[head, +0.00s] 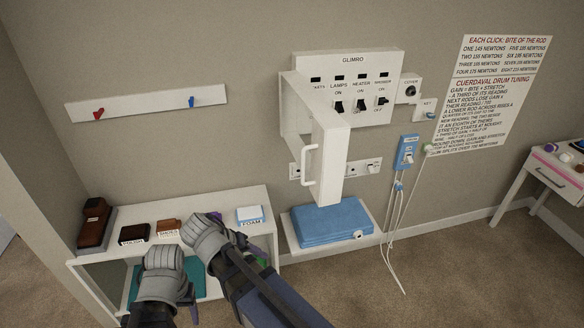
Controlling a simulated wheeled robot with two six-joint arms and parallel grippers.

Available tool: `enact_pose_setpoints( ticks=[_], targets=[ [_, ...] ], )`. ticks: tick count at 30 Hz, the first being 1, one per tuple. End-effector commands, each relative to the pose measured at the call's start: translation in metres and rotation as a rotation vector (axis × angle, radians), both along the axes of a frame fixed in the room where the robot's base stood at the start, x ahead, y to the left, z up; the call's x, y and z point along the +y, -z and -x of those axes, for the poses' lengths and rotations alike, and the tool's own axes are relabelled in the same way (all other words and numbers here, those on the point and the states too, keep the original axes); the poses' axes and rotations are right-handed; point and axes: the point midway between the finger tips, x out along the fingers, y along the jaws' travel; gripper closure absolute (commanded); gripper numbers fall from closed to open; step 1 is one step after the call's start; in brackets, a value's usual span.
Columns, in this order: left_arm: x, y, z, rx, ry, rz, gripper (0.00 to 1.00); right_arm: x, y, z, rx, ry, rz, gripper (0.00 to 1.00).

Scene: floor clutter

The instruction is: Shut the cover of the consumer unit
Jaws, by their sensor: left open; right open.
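The consumer unit (361,72), a white panel marked GLIMRO with several black switches, is on the wall at the upper middle. Its white cover (332,142) stands open, swung out from the unit's left part toward me, with the switches exposed. A white bar handle (309,166) is on the cover's outer face. My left gripper (163,256) is open, low at the left in front of the shelf. My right gripper (203,226) is open just right of it, below and left of the cover. Both are apart from the cover, and their fingertips are hard to make out.
A low white shelf (100,262) holds brushes, small boxes and a FOAM block (250,214). A blue device (406,152) with hanging cords is right of the cover.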

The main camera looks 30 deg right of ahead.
Motion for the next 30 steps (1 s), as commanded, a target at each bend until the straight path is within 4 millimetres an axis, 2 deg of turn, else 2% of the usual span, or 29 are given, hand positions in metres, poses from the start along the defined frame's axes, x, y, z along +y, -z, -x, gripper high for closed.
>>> enact_pose_setpoints(
  ticks=[5, 11, 15, 18, 21, 24, 30],
  targets=[
    [0.000, 0.003, 0.000, 0.000, 0.000, 0.000, 0.36, -0.031, -0.019, -0.023, -0.137, 0.163, 0.148, 0.55],
    [0.000, 0.006, 0.000, 0.000, 0.000, 0.000, 0.36, -0.072, -0.056, -0.053, -0.386, 0.382, 0.364, 0.55],
    [0.000, 0.009, 0.000, 0.000, 0.000, 0.000, 0.36, -0.103, -0.100, -0.077, -0.673, 0.551, 0.560, 0.55],
    [0.000, 0.010, 0.000, 0.000, 0.000, 0.000, 0.36, -0.118, -0.132, -0.089, -0.886, 0.637, 0.677, 0.55],
    [0.000, 0.011, 0.000, 0.000, 0.000, 0.000, 0.36, -0.125, -0.155, -0.096, -1.047, 0.680, 0.752, 0.55],
    [0.000, 0.012, 0.000, 0.000, 0.000, 0.000, 0.36, -0.128, -0.169, -0.099, -1.145, 0.699, 0.793, 0.55],
    [0.000, 0.012, 0.000, 0.000, -0.001, 0.000, 0.36, -0.130, -0.176, -0.099, -1.195, 0.707, 0.811, 0.55]
  ],
)
